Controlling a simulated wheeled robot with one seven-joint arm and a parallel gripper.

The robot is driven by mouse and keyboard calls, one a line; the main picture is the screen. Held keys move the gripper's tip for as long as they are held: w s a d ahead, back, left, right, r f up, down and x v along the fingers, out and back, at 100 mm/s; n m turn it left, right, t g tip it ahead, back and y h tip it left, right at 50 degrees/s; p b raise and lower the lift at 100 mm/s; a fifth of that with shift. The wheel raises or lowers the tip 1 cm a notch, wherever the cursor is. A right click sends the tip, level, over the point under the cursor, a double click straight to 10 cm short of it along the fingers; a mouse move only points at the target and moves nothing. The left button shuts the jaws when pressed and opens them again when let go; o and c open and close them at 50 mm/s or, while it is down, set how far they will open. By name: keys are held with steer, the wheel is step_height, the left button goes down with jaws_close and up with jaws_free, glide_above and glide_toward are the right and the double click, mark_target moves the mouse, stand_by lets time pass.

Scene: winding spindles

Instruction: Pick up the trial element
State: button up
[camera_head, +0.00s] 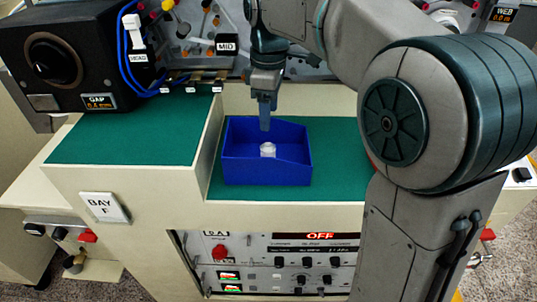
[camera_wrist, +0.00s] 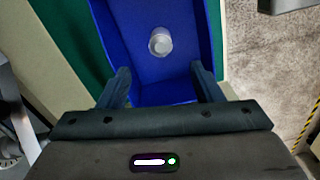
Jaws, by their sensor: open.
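The trial element (camera_head: 267,150) looks like a small white or clear cylinder. It sits inside the blue bin (camera_head: 238,168), on the bin's floor. In the wrist view the element (camera_wrist: 160,42) lies ahead of my fingertips, about midway between them, and the blue bin (camera_wrist: 127,45) surrounds it. My gripper (camera_head: 265,122) is over the back part of the bin in the head view. In the wrist view my gripper (camera_wrist: 160,82) has its two fingers spread apart with nothing between them. It is open and apart from the element.
The bin stands on a green mat (camera_head: 339,150) in a recess. A cream wall divides it from a higher green surface (camera_head: 130,138) at left. A black gauge box (camera_head: 90,60) stands there. A control panel (camera_head: 270,262) is below the front edge.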

mark_target(268, 147)
step_height(268, 147, down, 7)
steer(key=shift+b, duration=0.35)
steer(key=shift+a+f, duration=0.1)
steer(key=shift+f, duration=2.55)
steer(key=c, duration=1.1)
